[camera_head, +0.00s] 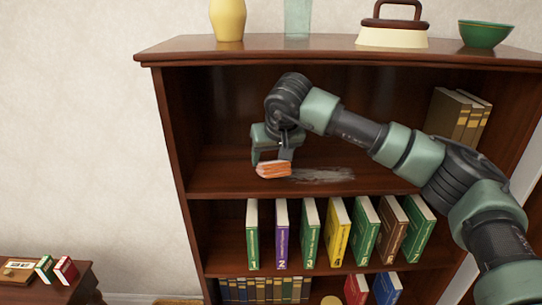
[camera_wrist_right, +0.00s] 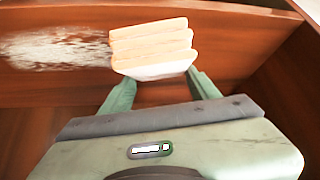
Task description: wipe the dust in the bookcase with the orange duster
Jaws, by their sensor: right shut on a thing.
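The dark wooden bookcase (camera_head: 235,183) fills the middle of the head view. A pale grey dust patch (camera_head: 322,175) lies on its top inner shelf. The orange duster (camera_head: 273,170) is at that shelf, just left of the dust. My right gripper (camera_head: 272,156) reaches in from the right and is shut on the duster. In the right wrist view the duster (camera_wrist_right: 151,45) looks pale orange and layered, held between the green fingers (camera_wrist_right: 160,88). The dust (camera_wrist_right: 58,48) shows to its left there. I cannot tell how firmly the duster touches the shelf. My left gripper is not in view.
Brown books (camera_head: 455,117) stand at the right end of the top shelf. Several coloured numbered books (camera_head: 310,233) stand on the shelf below. A yellow vase (camera_head: 228,19), a glass vase, an iron-like object (camera_head: 393,30) and a green bowl (camera_head: 484,34) are on top. A small table (camera_head: 45,287) is lower left.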

